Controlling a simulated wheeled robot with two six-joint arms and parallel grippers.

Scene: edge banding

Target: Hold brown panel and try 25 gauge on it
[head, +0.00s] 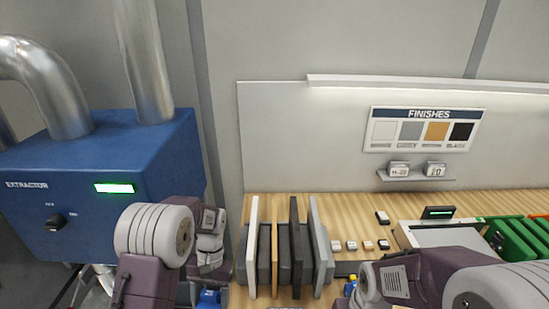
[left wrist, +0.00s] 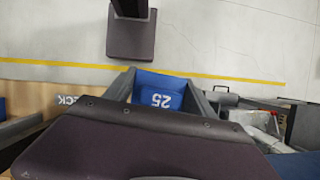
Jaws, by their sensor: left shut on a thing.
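A blue gauge marked 25 (left wrist: 160,96) sits between the grey fingers of my left gripper (left wrist: 162,88) in the left wrist view. The gripper is shut on it. In the head view my left arm reaches down at the lower left, and its fingers cannot be made out there. A thin tan-brown panel (head: 275,256) stands upright in a row of panels on the bench; I cannot tell if it is the brown panel. No panel is seen touching the gauge. My right arm shows at the lower right of the head view, but its fingertips are out of sight.
White (head: 252,245), black (head: 295,240) and grey (head: 316,235) panels stand beside the tan one. Several small blocks lie to their right. A device with a green display (head: 438,212) and green bins (head: 512,243) are farther right. A blue extractor (head: 100,175) stands at left.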

